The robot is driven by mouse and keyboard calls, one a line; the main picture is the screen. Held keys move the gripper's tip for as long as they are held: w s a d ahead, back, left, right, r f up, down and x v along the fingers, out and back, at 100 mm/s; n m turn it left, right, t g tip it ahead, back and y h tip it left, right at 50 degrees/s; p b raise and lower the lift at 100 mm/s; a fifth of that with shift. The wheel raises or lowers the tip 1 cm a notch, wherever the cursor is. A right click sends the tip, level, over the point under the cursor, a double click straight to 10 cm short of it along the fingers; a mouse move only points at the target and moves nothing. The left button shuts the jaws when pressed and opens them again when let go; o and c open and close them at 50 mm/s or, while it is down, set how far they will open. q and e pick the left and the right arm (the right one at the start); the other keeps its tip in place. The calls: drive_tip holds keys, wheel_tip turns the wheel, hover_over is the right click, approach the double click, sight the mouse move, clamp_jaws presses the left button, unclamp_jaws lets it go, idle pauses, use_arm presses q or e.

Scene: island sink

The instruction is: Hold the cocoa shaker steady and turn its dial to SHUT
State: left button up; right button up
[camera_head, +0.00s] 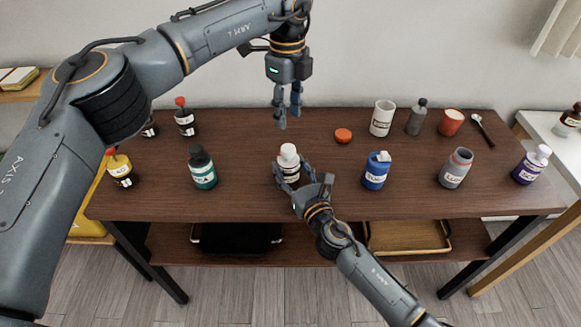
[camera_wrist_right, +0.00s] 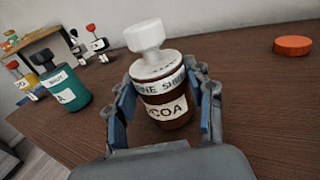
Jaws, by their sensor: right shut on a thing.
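The cocoa shaker (camera_head: 288,164) stands upright near the table's front middle, a brown jar with a white knobbed top. In the right wrist view the shaker (camera_wrist_right: 168,108) shows a COCOA label, with partly hidden lettering around its collar under the white dial (camera_wrist_right: 150,52). My right gripper (camera_head: 289,179) is shut on the jar, one finger on each side, also seen in the right wrist view (camera_wrist_right: 164,100). My left gripper (camera_head: 288,119) points down, empty, with a gap between its fingers. It is above and behind the shaker, apart from it.
A teal jar (camera_head: 203,170) stands left of the shaker and a blue jar (camera_head: 375,172) right. An orange-red lid (camera_head: 343,135) lies behind. A white cup (camera_head: 382,118), grey bottle (camera_head: 416,118) and red cup (camera_head: 451,122) stand at the back right.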

use_arm(q)
drive_tip(key=shift+o, duration=0.2)
drive_tip(key=o, duration=0.3)
drive_tip(key=shift+o, duration=0.2)
drive_tip(key=m+h, duration=0.5)
drive_tip(key=m, duration=2.1)
approach(288, 148)
drive_tip(key=shift+t+y, duration=0.3)
drive_tip(key=shift+t, duration=0.1)
drive_tip(key=x, duration=0.8)
drive_tip(key=shift+s+d+f, duration=0.25)
drive_tip(key=shift+s+d, duration=0.05)
drive_tip(key=shift+d, duration=0.05)
